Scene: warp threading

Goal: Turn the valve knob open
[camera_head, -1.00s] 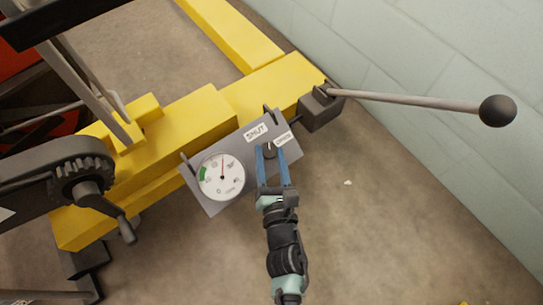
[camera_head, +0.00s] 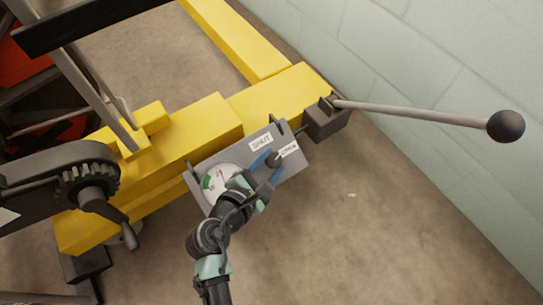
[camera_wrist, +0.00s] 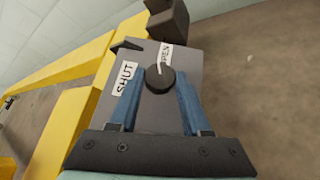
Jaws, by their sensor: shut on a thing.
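The valve knob (camera_wrist: 160,77) is a round dark knob on a grey panel (camera_wrist: 184,62). A pale line on the knob points toward the OPEN label (camera_wrist: 165,57). The SHUT label (camera_wrist: 126,78) is to its left in the wrist view. My gripper (camera_wrist: 160,84) has its two blue fingers on either side of the knob and is shut on it. In the head view the knob (camera_head: 277,158) sits between the fingertips, and my gripper (camera_head: 272,163) reaches in from the lower left.
A dial gauge (camera_head: 213,181) on the panel is partly covered by my wrist. Yellow beams (camera_head: 278,91) run behind the panel. A long lever with a black ball (camera_head: 506,126) reaches right. A toothed wheel with crank (camera_head: 94,195) is at left. The floor at lower right is clear.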

